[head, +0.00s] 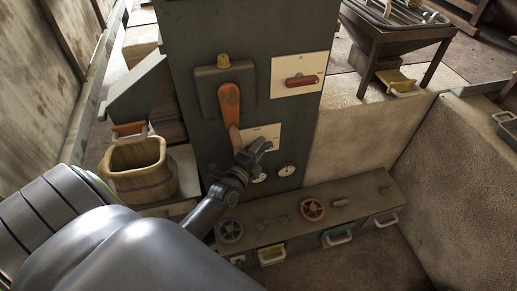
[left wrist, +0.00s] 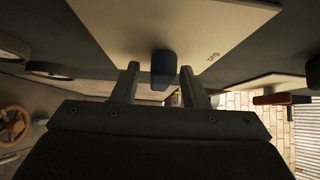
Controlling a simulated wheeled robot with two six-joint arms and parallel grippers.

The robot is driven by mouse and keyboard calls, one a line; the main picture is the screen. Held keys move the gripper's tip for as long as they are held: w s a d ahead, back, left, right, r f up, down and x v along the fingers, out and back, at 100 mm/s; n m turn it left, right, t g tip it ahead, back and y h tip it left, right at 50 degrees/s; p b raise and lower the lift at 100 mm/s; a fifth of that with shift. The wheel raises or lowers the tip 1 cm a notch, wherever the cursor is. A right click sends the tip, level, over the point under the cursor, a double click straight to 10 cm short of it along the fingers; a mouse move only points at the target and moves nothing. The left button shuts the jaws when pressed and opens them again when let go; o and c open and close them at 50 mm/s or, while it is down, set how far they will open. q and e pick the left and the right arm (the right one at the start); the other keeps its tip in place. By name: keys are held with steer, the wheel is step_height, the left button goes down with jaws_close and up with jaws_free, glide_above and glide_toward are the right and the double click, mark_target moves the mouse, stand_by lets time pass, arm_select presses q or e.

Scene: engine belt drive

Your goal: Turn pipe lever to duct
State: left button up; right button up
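A white plate (head: 262,135) on the dark cabinet front sits behind my left gripper (head: 254,152) in the head view. In the left wrist view, a short blue handle (left wrist: 164,68) stands out from the white plate (left wrist: 215,30), which bears small lettering too unclear to read. The fingers of my left gripper (left wrist: 158,82) are open on either side of the handle, with gaps on both sides. In the head view the blue handle is hidden by the gripper. No label shows which part is the duct. My right gripper is not in view.
A large orange lever (head: 229,105) hangs just above my left gripper. A red handle (head: 301,80) is on another white plate to the right. Gauges (head: 287,170) and a low box with handwheels (head: 313,209) lie below. A bucket (head: 138,170) stands left.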

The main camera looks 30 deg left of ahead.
arm_select(q)
steer(key=shift+c, duration=0.3)
jaws_close()
